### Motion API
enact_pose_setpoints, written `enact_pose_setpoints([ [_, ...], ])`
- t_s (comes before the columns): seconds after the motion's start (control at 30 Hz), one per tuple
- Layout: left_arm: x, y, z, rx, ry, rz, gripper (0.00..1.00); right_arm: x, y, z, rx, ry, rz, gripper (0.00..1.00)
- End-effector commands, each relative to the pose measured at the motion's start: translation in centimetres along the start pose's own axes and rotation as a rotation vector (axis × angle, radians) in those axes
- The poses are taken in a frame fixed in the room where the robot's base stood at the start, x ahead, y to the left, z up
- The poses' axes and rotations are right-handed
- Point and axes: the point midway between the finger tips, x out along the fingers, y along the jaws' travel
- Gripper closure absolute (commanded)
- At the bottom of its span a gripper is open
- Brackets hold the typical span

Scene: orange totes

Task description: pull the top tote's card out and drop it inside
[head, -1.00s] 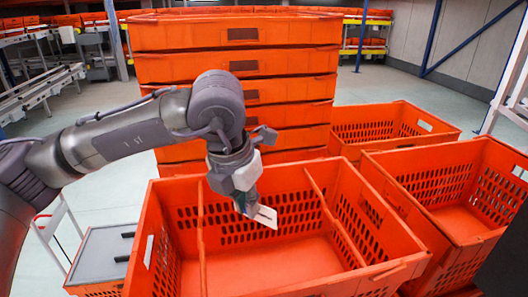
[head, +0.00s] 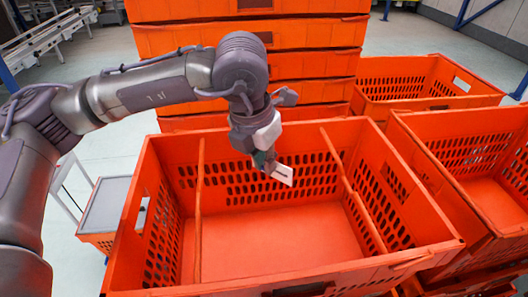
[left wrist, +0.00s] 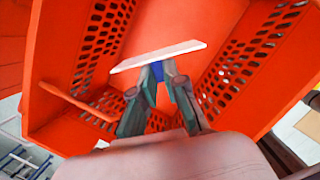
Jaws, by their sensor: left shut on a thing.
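The top tote (head: 290,243) is a large orange open box with two thin dividers, in the middle foreground of the head view. My left gripper (head: 265,160) is over its opening and shut on a white card (head: 283,175), which carries a dark mark. In the left wrist view my left gripper's fingertips (left wrist: 157,70) pinch the card (left wrist: 158,56) along its edge. The tote's floor and slotted walls (left wrist: 100,35) show behind the card, apart from it. My right gripper is not in view.
A tall stack of orange totes (head: 310,65) stands just behind the top tote. Other open totes (head: 475,155) stand at the right, close beside it. A grey-topped cart (head: 105,205) is at the left. The top tote's middle compartment looks empty.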

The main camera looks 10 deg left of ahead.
Motion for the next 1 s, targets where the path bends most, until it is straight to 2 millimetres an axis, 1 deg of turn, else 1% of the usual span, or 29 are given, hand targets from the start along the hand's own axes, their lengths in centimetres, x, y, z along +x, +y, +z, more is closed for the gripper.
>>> enact_pose_setpoints([
  [0.03,0.3,0.0,-0.1,0.0,0.0,0.0,1.0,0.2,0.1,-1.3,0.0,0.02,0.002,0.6],
  [0.1,0.4,0.0,-0.1,0.0,0.0,0.0,1.0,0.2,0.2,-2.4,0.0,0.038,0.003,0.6],
  [0.13,0.4,0.0,-0.1,0.0,0.0,0.0,1.0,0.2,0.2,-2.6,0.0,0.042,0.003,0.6],
  [0.2,0.4,0.0,-0.1,0.0,0.0,0.0,1.0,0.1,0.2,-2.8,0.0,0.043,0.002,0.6],
  [0.3,0.4,0.0,-0.1,-0.001,0.0,0.0,1.0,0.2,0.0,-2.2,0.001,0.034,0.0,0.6],
  [0.33,0.4,0.0,-0.1,-0.001,0.0,0.0,0.83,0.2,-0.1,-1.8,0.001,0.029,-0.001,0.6],
  [0.47,0.4,0.0,-0.1,-0.001,0.0,0.0,0.62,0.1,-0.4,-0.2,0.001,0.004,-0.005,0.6],
  [0.5,0.4,0.0,-0.1,-0.001,0.0,0.0,0.59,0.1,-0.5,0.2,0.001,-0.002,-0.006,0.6],
  [0.67,0.4,0.0,-0.1,-0.001,0.0,0.0,0.59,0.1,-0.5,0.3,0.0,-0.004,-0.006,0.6],
  [0.77,0.3,0.0,-0.1,-0.001,-0.001,0.0,0.59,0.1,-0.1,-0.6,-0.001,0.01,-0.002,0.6],
  [0.83,0.0,0.0,-0.1,-0.001,-0.002,0.0,0.59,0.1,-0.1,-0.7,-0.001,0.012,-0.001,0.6],
  [0.93,-1.2,0.0,0.0,-0.001,-0.003,0.0,0.59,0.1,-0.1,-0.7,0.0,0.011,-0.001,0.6],
  [1.0,-2.4,0.0,0.0,-0.001,-0.005,0.0,0.59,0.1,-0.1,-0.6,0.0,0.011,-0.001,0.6],
])
